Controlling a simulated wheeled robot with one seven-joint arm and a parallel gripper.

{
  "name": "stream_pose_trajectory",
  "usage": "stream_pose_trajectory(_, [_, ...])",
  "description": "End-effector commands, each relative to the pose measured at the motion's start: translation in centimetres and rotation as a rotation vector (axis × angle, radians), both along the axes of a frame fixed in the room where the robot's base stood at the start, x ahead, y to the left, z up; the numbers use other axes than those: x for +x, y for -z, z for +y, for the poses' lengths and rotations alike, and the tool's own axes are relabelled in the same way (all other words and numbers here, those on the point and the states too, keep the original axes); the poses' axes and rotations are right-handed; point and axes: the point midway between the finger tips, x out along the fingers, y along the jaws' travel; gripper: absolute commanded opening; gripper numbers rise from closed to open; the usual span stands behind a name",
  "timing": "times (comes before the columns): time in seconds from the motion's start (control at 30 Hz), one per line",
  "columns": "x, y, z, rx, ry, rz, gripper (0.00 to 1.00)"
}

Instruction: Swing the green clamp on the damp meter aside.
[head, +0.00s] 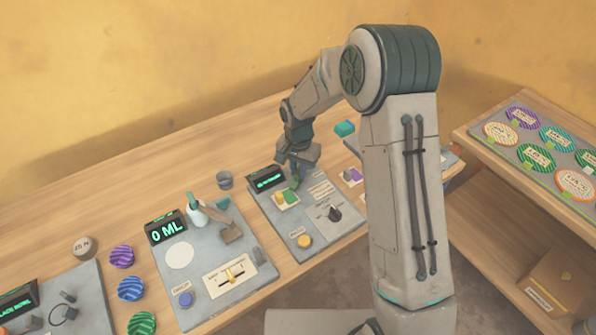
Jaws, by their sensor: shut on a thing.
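The damp meter (283,228) is a grey panel on the wooden bench, with a small dark display showing green text. Its green clamp (291,197) sits on a pale pad near the top of the panel. My gripper (296,185) reaches down from above and is shut on the green clamp. The fingertips and part of the clamp are small and partly covered by the gripper, so the exact grip is hard to see.
The damp meter also has a black knob (334,213) and a yellow button (305,241). To its left is a panel reading 0 ML (166,228) with a bottle (195,208). A teal block (344,128) lies behind. A rack of patterned discs (545,150) stands at right.

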Motion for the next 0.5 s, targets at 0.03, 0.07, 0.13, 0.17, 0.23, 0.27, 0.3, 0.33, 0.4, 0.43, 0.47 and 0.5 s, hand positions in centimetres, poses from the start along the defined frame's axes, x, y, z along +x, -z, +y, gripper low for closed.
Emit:
stream_pose_trajectory(0.03, [0.05,0.22,-0.01,0.001,-0.039,-0.003,0.00])
stream_pose_trajectory(0.07, [0.06,0.23,-0.02,0.001,-0.066,-0.003,0.00])
stream_pose_trajectory(0.13, [0.05,0.24,-0.06,0.001,-0.131,-0.003,0.00])
stream_pose_trajectory(0.17, [0.04,0.23,-0.08,0.001,-0.160,-0.003,0.00])
stream_pose_trajectory(0.23, [0.03,0.19,-0.12,0.000,-0.227,-0.002,0.00])
stream_pose_trajectory(0.27, [0.03,0.17,-0.13,0.001,-0.255,-0.003,0.00])
stream_pose_trajectory(0.3, [0.04,0.16,-0.15,0.001,-0.293,-0.003,0.00])
stream_pose_trajectory(0.33, [0.04,0.15,-0.16,0.001,-0.322,-0.003,0.00])
stream_pose_trajectory(0.4, [0.04,0.15,-0.19,0.000,-0.389,-0.002,0.00])
stream_pose_trajectory(0.43, [0.04,0.14,-0.21,0.000,-0.418,-0.002,0.00])
stream_pose_trajectory(0.47, [0.03,0.14,-0.23,0.000,-0.446,-0.002,0.00])
stream_pose_trajectory(0.5, [0.03,0.13,-0.25,0.001,-0.484,-0.002,0.00])
